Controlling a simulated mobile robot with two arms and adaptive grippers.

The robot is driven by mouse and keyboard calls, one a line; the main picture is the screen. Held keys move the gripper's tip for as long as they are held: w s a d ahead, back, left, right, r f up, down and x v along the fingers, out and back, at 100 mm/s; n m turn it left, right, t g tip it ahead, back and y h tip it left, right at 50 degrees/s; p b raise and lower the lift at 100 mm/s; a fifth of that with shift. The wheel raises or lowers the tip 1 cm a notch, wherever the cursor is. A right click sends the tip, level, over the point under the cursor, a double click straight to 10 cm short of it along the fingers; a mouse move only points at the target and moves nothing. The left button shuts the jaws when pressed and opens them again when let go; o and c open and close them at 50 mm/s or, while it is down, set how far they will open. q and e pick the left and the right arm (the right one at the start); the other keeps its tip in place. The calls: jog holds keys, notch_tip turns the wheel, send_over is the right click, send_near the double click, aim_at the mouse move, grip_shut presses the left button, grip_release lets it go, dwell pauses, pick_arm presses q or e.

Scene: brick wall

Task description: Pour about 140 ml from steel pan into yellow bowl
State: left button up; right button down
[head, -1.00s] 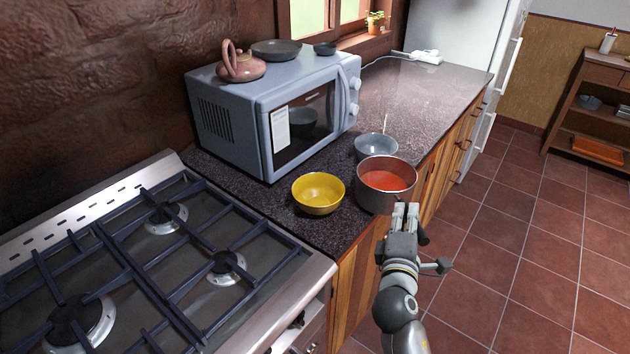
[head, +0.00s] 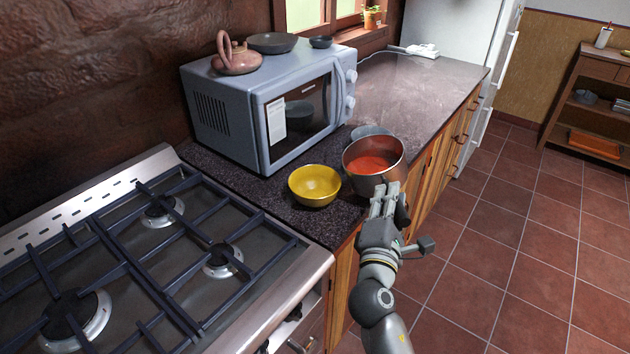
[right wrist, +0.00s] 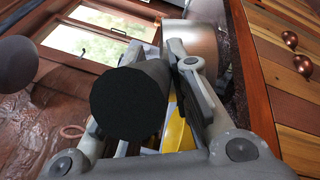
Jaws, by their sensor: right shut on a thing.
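The steel pan (head: 374,158) holds red liquid and is raised above the counter, beside and to the right of the yellow bowl, tipped a little. My right gripper (head: 384,200) is shut on the pan's handle at the near side. In the right wrist view the dark round handle end (right wrist: 130,103) sits between the fingers, with the pan's steel side (right wrist: 193,44) beyond. The yellow bowl (head: 315,186) stands upright on the counter and looks empty; a yellow strip of it shows in the right wrist view (right wrist: 178,132). My left gripper is out of view.
A grey-blue bowl (head: 368,131) stands behind the pan, partly hidden by it. The microwave (head: 225,118) is behind the yellow bowl, with a teapot (head: 237,58) on top. The stove (head: 150,270) is at the left. The far counter is mostly clear.

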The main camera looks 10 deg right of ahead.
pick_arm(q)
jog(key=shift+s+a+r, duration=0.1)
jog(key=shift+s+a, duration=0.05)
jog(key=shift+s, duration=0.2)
pick_arm(e)
jog(key=a+r+n+t, duration=0.2)
jog(key=a+r+n, duration=0.2)
jog(key=a+n, duration=0.1)
jog(key=shift+w+r, duration=0.2)
jog(key=shift+w, duration=0.1)
jog(key=shift+a+r+n+t+y, duration=0.15)
jog(key=shift+a+n+t+y, duration=0.2)
jog(key=shift+n, duration=0.25)
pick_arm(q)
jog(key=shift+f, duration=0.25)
pick_arm(e)
jog(key=shift+a+f+n, duration=0.15)
jog(key=shift+f+n, duration=0.05)
jog(key=shift+n, duration=0.1)
jog(key=shift+f, duration=0.1)
pick_arm(q)
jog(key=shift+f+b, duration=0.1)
jog(key=shift+b, duration=0.2)
pick_arm(e)
jog(key=shift+w+a+n+t, duration=0.1)
jog(key=shift+a+n+t, duration=0.15)
jog(key=shift+n+t, duration=0.15)
